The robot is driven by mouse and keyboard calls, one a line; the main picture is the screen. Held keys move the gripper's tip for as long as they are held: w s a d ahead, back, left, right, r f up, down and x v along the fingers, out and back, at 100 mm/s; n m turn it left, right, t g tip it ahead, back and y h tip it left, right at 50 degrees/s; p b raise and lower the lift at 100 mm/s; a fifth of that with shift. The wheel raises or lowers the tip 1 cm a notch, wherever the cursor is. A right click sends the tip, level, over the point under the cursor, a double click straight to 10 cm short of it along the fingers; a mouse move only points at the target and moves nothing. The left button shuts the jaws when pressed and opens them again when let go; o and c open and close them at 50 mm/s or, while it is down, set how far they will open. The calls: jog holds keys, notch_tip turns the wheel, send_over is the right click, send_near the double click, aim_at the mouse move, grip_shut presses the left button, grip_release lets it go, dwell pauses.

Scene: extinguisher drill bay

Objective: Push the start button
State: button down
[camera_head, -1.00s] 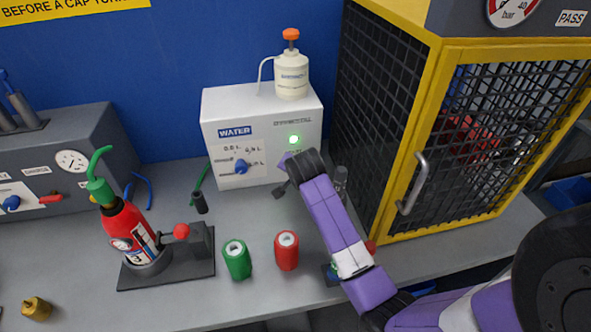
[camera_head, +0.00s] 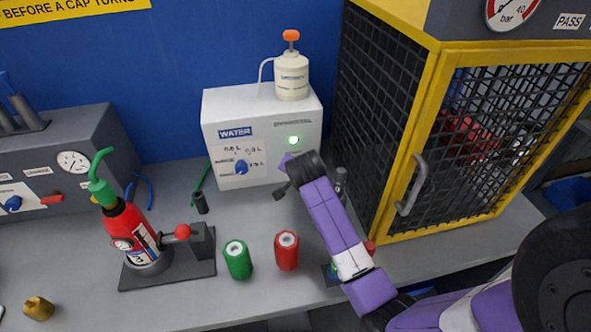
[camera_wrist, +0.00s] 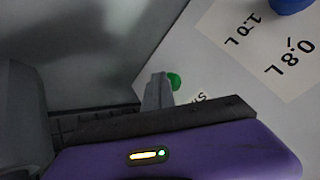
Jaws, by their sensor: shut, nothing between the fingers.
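The white water unit (camera_head: 262,115) stands against the blue wall. A glowing green light (camera_head: 293,140) is on its front, right of the blue dial (camera_head: 241,167). In the wrist view a green button (camera_wrist: 174,82) sits beside a partly covered label beginning "ST". My gripper (camera_wrist: 157,92) is shut and empty, its tip right beside this button in the picture; I cannot tell whether they touch. In the head view my gripper (camera_head: 291,161) is at the unit's lower right front, its fingertips hidden behind my wrist.
A white bottle with orange cap (camera_head: 291,75) stands on the unit. Green (camera_head: 238,260) and red (camera_head: 287,251) cylinders stand on the bench left of my arm. A red extinguisher (camera_head: 130,235) is further left. A yellow-framed mesh cage (camera_head: 405,150) stands close on the right.

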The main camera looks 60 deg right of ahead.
jog(key=shift+s+a+p, duration=1.2)
jog(key=shift+s+a, duration=0.8)
jog(key=shift+a, duration=0.25)
jog(key=w+r+n+t+h, duration=0.1)
jog(key=w+r+n+t, duration=0.2)
jog(key=r, duration=0.2)
jog(key=s+a+r+n+t+b, duration=0.25)
jog(key=a+n+t, duration=0.3)
jog(key=a, duration=0.65)
jog(key=s+a+n+t+y+b, duration=0.1)
jog(key=s+a+n+y+b, duration=0.2)
jog(key=s+a+n+y, duration=0.5)
jog(key=s+a+n, duration=0.1)
jog(key=s+a, duration=1.2)
jog(key=s, duration=0.3)
jog(key=shift+s+n+b, duration=0.35)
jog(key=shift+b, duration=0.05)
